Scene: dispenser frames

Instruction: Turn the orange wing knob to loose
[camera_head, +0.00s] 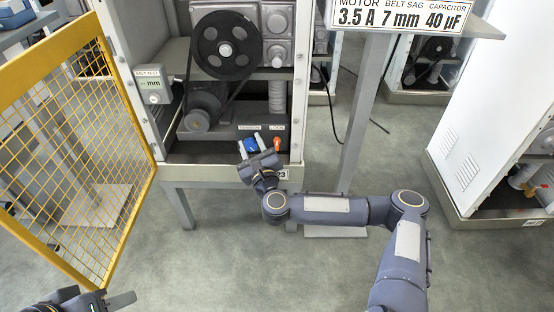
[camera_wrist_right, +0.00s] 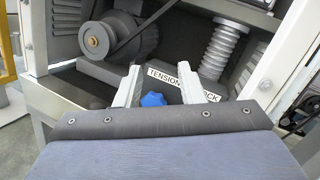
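The orange wing knob (camera_head: 277,144) sits under the LOCK label on the low panel inside the open cabinet; its wing angle is too small to read. A blue knob (camera_head: 250,145) is left of it, under the TENSION label. My right gripper (camera_head: 254,147) is at the blue knob, left of the orange one. In the right wrist view its two fingers are open, with the blue knob (camera_wrist_right: 153,99) showing between them; contact cannot be told. The orange knob is hidden there. My left gripper (camera_head: 105,300) is partly visible at the bottom left, away from the cabinet.
A yellow mesh door (camera_head: 133,135) stands open on the left. A belt with a large pulley (camera_head: 226,45) is above the knobs. A belt test gauge (camera_head: 152,84) hangs on the left post. A sign (camera_head: 400,17) on a grey post stands at the right. The floor in front is clear.

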